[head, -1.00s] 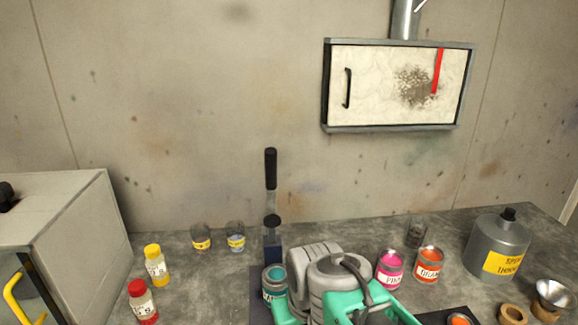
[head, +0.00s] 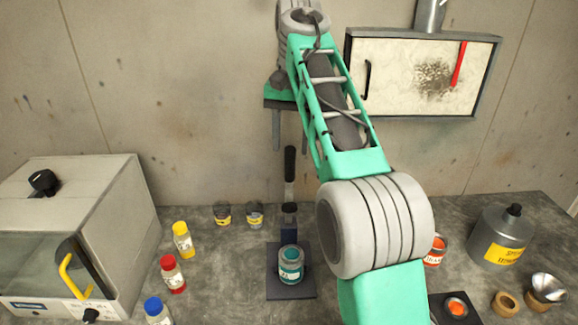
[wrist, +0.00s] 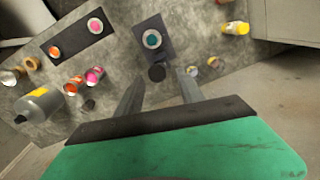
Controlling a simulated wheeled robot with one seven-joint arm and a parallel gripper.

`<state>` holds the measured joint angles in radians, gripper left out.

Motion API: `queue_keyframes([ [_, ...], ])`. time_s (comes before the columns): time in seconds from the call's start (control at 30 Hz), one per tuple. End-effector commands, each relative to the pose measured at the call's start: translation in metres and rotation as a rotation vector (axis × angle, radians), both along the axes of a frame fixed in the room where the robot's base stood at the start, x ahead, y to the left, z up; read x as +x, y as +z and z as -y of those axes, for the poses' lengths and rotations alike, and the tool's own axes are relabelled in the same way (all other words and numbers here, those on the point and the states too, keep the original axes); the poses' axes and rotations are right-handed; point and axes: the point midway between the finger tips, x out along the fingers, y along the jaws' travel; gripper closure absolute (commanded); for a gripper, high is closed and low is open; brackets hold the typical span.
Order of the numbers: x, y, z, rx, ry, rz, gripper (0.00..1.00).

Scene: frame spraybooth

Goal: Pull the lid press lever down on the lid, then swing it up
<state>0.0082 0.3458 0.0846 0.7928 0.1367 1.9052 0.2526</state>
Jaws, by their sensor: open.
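The lid press has an upright lever with a black handle (head: 289,164), standing at the back of its dark base plate (head: 303,283). A jar with a teal lid (head: 291,257) stands on that plate, in front of the lever. In the wrist view, the lever's black end (wrist: 157,72) shows from above, with the teal-topped jar (wrist: 152,40) beyond it. My gripper (head: 286,142) is open and empty, fingers pointing down, at or just above the lever top. In the wrist view, its two fingers (wrist: 160,88) are spread on either side of the lever end; contact cannot be told.
A grey cabinet with a yellow handle (head: 75,277) stands left. Yellow (head: 183,240), red (head: 172,274) and blue-capped (head: 157,311) bottles stand near it. Glass cups (head: 254,214) are behind. An orange can (head: 435,250) and a large grey canister (head: 500,238) stand right.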

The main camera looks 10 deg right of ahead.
Motion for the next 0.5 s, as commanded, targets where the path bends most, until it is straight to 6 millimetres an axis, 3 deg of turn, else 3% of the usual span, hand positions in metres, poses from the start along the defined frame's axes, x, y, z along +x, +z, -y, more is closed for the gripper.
queue_keyframes([
  [0.3,0.000,-0.061,-0.003,-0.002,0.003,-0.002,0.55],
  [0.5,0.000,-0.073,-0.003,-0.002,0.003,0.000,0.55],
])
